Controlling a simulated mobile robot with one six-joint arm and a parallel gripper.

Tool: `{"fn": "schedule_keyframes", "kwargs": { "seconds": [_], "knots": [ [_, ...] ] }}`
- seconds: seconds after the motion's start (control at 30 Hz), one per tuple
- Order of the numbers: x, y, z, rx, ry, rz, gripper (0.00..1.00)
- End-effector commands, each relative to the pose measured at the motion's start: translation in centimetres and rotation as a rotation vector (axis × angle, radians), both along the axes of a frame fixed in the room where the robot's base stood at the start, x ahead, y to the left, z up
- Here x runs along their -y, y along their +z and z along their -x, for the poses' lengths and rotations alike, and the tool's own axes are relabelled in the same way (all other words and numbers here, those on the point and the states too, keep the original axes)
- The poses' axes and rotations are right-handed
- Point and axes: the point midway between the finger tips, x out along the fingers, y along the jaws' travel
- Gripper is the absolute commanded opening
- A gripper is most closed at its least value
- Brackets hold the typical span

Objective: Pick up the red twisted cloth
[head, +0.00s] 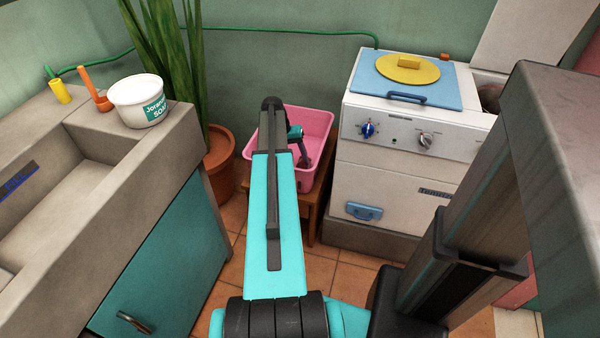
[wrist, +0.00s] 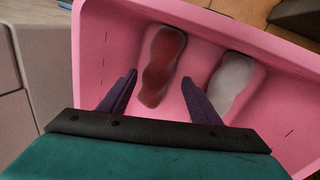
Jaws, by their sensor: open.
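The red twisted cloth (wrist: 162,66) lies in the pink basin (wrist: 107,35) in the wrist view, left of a grey-white twisted cloth (wrist: 230,84). My gripper (wrist: 160,90) is open and empty over the basin. Its two dark fingers show apart, with the lower part of the red cloth in the gap between them in the picture. I cannot tell the height left between the fingertips and the cloth. In the head view, my arm reaches over the pink basin (head: 318,122) and hides much of its inside, and I do not see the red cloth there.
The basin rests on a small wooden stand (head: 316,210). A white washing machine (head: 385,170) stands close on its right, with a yellow lid (head: 408,72) on top. A potted plant (head: 217,155) stands on its left. A concrete sink (head: 60,150) with a white tub (head: 138,100) is further left.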

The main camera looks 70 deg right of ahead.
Motion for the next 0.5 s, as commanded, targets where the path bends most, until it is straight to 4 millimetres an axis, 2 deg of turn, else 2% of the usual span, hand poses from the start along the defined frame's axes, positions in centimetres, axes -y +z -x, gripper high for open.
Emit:
{"fn": "schedule_keyframes", "kwargs": {
  "seconds": [0.3, 0.5],
  "knots": [
    [0.3, -3.6, 1.0, 0.0, 0.0, -0.001, 0.57],
    [0.4, -4.2, 1.2, 0.0, 0.001, 0.001, 0.57]
  ]
}}
